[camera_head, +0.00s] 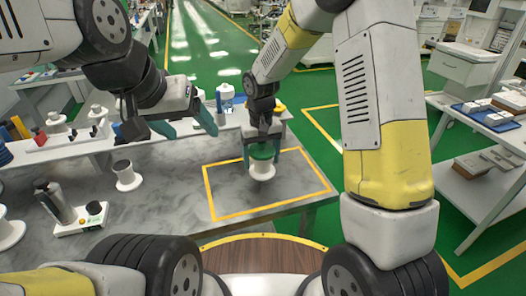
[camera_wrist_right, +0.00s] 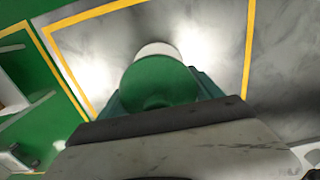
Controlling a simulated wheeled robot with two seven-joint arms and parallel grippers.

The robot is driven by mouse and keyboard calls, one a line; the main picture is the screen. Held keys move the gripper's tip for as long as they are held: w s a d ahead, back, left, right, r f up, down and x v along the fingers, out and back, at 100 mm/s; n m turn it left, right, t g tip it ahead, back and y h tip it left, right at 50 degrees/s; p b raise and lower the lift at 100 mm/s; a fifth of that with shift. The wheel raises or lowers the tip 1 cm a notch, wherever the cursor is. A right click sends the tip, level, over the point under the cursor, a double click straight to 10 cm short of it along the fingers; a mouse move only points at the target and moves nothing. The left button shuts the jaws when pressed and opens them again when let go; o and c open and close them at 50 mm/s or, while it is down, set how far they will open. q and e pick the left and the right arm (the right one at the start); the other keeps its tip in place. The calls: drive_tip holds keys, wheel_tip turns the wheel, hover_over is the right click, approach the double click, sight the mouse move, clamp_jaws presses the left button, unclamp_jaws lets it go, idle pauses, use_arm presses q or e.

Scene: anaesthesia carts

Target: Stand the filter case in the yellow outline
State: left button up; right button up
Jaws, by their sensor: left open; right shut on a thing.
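The filter case (camera_head: 261,168), green above and white below, is upright in my right gripper (camera_head: 262,150). It is over the area inside the yellow outline (camera_head: 270,206) on the grey table. I cannot tell whether its base touches the table. In the right wrist view the green part of the case (camera_wrist_right: 160,80) is between the teal fingers, with its white end beyond. Parts of the outline (camera_wrist_right: 62,62) also show there. My left gripper (camera_head: 185,124) is open and empty above the back of the table, left of the case.
A white spool-like piece (camera_head: 127,177) stands left of the outline. A device with a grey cylinder (camera_head: 62,205) is at the table's left. A raised shelf (camera_head: 85,145) with several items runs along the back. Shelves (camera_head: 480,165) with trays stand at the right beyond green floor.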

sight(263, 164)
drive_tip(key=shift+w+d, duration=0.2)
drive_tip(key=shift+w, duration=0.25)
drive_tip(key=shift+w+f, duration=0.15)
drive_tip(key=shift+f, duration=1.65)
drive_tip(key=shift+f, duration=0.1)
drive_tip(key=o, duration=1.5)
